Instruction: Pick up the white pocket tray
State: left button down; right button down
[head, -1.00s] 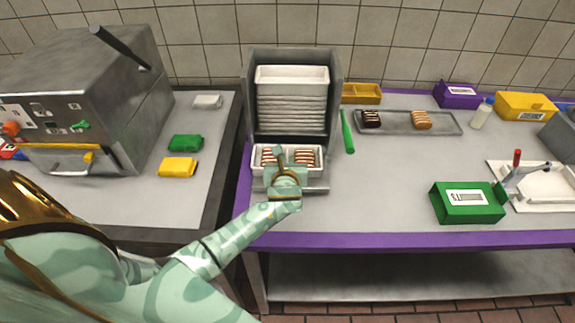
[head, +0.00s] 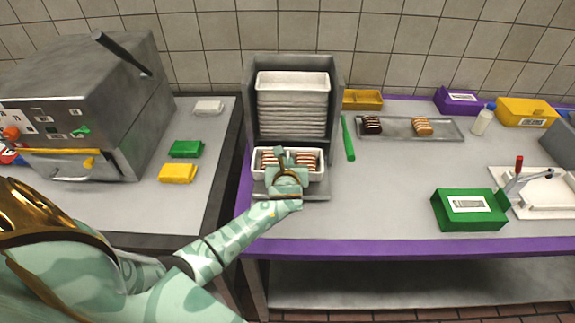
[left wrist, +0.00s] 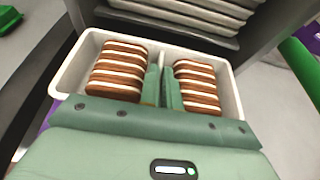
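The white pocket tray (head: 320,175) stands at the front of the grey dispenser (head: 337,100), below a stack of white trays (head: 292,108). It has two pockets, each with a row of brown-and-white sandwich cookies. In the left wrist view the tray (left wrist: 66,82) shows both rows of cookies (left wrist: 118,68) beside its middle divider. My left gripper (head: 280,157) reaches the tray from the front. Its green fingers (left wrist: 161,86) stand close on both sides of the divider and appear shut on it. Whether the tray's base touches the dispenser is hidden. My right gripper is not in view.
A green stick-like tool (head: 347,138) lies right of the dispenser. A grey tray with cookies (head: 395,128) and a green box (head: 468,210) are further right. A grey machine (head: 90,110) stands on the left table. The middle of the right table is clear.

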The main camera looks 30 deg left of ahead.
pick_arm(q)
notch_tip(320, 180, up, 3)
jog(key=shift+f+p, duration=0.15)
jog(key=shift+p, duration=0.35)
jog(key=r+p+v, duration=0.1)
jog(key=p+v, duration=0.1)
jog(key=v, duration=0.6)
jog(key=w+r+p+v, duration=0.1)
jog(key=r+p+v, duration=0.1)
jog(key=v, duration=0.6)
jog(key=shift+s, duration=0.2)
jog(key=shift+a, duration=0.1)
